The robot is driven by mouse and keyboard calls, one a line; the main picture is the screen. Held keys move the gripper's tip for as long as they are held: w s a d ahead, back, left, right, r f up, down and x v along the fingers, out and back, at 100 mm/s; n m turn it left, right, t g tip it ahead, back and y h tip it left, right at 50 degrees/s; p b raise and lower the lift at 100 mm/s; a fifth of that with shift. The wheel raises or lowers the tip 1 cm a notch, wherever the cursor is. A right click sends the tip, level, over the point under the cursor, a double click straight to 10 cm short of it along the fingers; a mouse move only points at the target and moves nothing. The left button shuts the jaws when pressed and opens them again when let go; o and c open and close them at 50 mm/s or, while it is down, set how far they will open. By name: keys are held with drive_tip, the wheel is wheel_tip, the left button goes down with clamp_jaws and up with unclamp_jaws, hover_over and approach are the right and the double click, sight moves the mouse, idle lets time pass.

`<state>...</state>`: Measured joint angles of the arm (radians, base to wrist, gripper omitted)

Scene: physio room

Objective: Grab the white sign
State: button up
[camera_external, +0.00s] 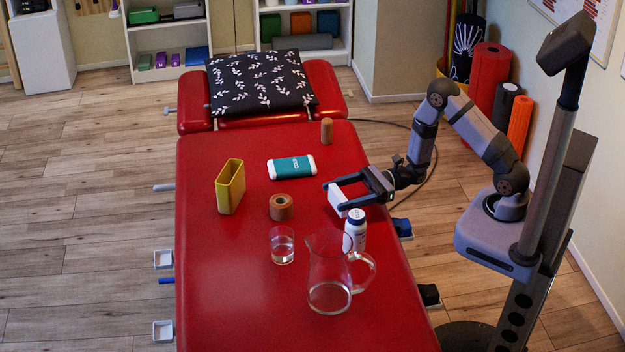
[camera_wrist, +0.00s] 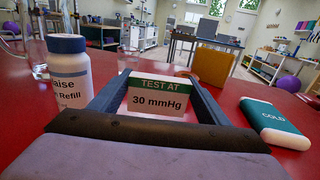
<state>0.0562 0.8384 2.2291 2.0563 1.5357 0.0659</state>
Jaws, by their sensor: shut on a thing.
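The white sign (camera_wrist: 160,99) reads "TEST AT 30 mmHg", with a green band across its top. It is between the two fingers of my gripper (camera_wrist: 157,82) in the wrist view. In the external view the white sign (camera_external: 338,199) shows at the end of my gripper (camera_external: 338,197), low over the red table. My gripper is shut on the sign. I cannot tell whether the sign touches the table.
A white bottle (camera_external: 354,232) stands close beside my gripper, with a glass jug (camera_external: 329,290) and a glass of water (camera_external: 282,246) nearer the camera. A brown tape roll (camera_external: 281,208), teal-and-white cold pack (camera_external: 292,168), yellow holder (camera_external: 231,187) and brown cylinder (camera_external: 327,131) are also on the red table (camera_external: 215,290).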

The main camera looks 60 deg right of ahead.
wheel_tip(320, 180, up, 7)
drive_tip(key=shift+f, duration=0.1)
